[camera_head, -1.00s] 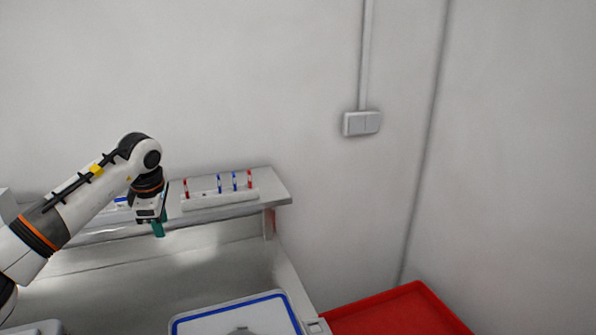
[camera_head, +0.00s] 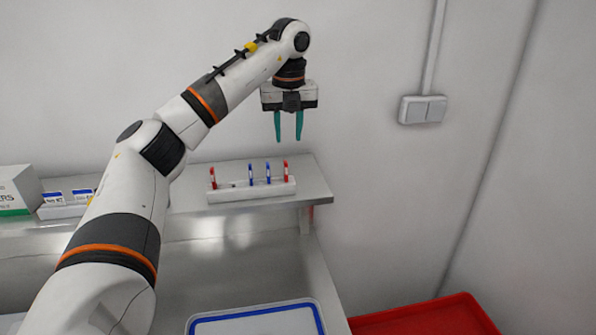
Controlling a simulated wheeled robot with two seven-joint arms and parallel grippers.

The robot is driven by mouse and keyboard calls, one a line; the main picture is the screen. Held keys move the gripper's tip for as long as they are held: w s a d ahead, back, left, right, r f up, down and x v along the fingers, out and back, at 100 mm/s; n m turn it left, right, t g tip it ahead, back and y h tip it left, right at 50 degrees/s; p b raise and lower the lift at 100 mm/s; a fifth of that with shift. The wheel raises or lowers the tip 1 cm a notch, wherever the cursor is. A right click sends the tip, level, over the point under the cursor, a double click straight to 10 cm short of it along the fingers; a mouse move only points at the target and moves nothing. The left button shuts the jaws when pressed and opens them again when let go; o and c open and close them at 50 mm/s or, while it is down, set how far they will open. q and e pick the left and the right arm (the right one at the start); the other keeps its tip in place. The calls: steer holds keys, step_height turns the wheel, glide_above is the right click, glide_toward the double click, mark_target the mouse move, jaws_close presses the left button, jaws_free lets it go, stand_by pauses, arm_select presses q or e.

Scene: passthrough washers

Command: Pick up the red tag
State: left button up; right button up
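Two red tags stand upright in a white rack (camera_head: 225,195) on the metal shelf: one red tag (camera_head: 213,178) at the rack's left end and another red tag (camera_head: 286,171) at its right end. Two blue tags (camera_head: 252,174) stand between them, nearer the right one. My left gripper (camera_head: 288,140) points down with its two teal fingers apart and nothing between them. In the picture it is above the right part of the rack, clear of the tags. My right gripper is not in view.
The metal shelf (camera_head: 317,178) runs along the wall. A white box (camera_head: 18,190) and a holder with blue-and-white labels (camera_head: 62,211) stand at its left. Below are a white tray with a blue rim (camera_head: 262,311) and a red tray (camera_head: 425,318). A wall switch (camera_head: 423,109) is at right.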

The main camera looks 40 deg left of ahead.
mark_target(285, 162)
arm_select(q)
steer(key=f, duration=0.2)
steer(key=f+p, duration=0.1)
steer(key=f, duration=0.1)
steer(key=f+p, duration=0.1)
steer(key=f, duration=0.1)
steer(key=shift+a+f, duration=0.15)
steer(key=shift+a, duration=0.25)
step_height(285, 162, down, 3)
steer(key=shift+a+f+p, duration=0.15)
steer(key=shift+f+p, duration=0.05)
steer(key=shift+p, duration=0.75)
steer(key=shift+a+f, duration=0.1)
steer(key=shift+f, duration=0.35)
jaws_close()
